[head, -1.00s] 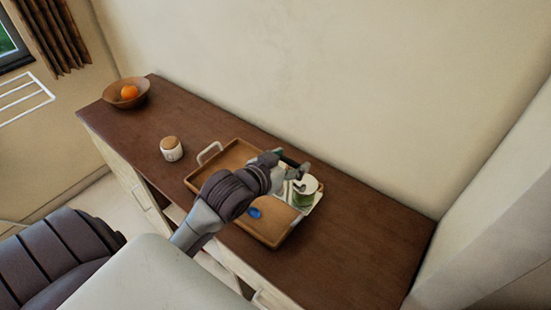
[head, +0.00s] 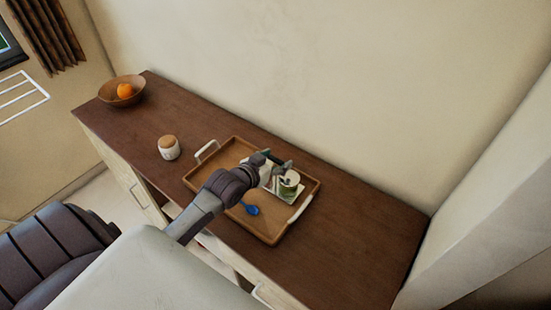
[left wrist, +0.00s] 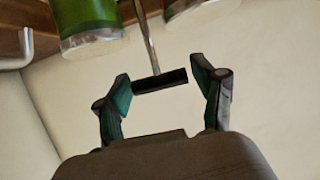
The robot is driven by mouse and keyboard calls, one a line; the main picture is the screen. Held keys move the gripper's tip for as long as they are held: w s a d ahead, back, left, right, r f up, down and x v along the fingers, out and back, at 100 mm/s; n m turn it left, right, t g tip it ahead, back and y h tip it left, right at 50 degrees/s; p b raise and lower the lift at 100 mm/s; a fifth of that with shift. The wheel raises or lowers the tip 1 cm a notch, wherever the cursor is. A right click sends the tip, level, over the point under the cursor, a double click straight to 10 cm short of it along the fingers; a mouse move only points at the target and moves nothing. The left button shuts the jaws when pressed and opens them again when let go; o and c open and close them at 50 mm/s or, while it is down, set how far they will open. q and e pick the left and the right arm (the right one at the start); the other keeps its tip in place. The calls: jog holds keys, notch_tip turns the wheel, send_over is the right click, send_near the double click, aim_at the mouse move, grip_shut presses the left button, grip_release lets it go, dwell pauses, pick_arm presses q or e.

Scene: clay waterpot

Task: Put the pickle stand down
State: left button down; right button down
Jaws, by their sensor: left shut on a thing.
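The pickle stand has jars with green contents (head: 289,184), a pale square base (head: 291,196), a thin metal rod and a black handle (left wrist: 160,80). It is upright over the right part of the wooden tray (head: 262,236); I cannot tell if its base touches the tray. My left gripper (head: 277,163) is shut on the handle, and in the left wrist view its fingers (left wrist: 162,84) stand at either end of it. The jars (left wrist: 88,25) also show there. The gripper partly hides the stand in the head view. My right gripper is not in view.
A blue spoon-like thing (head: 251,209) lies in the tray. The cabinet top is clear at the right (head: 376,232).

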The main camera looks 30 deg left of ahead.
pick_arm(q)
jog(key=shift+r, duration=0.15)
jog(key=c, duration=0.6)
grip_release()
jog(key=shift+f, duration=0.25)
jog(key=o, duration=0.5)
jog(key=shift+d+r, duration=0.1)
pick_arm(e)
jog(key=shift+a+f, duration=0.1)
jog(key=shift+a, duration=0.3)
pick_arm(q)
jog(key=shift+r, duration=0.1)
jog(key=b+v, duration=0.1)
jog(key=v, duration=1.1)
jog(key=shift+s+b, duration=0.1)
jog(key=shift+b, duration=0.3)
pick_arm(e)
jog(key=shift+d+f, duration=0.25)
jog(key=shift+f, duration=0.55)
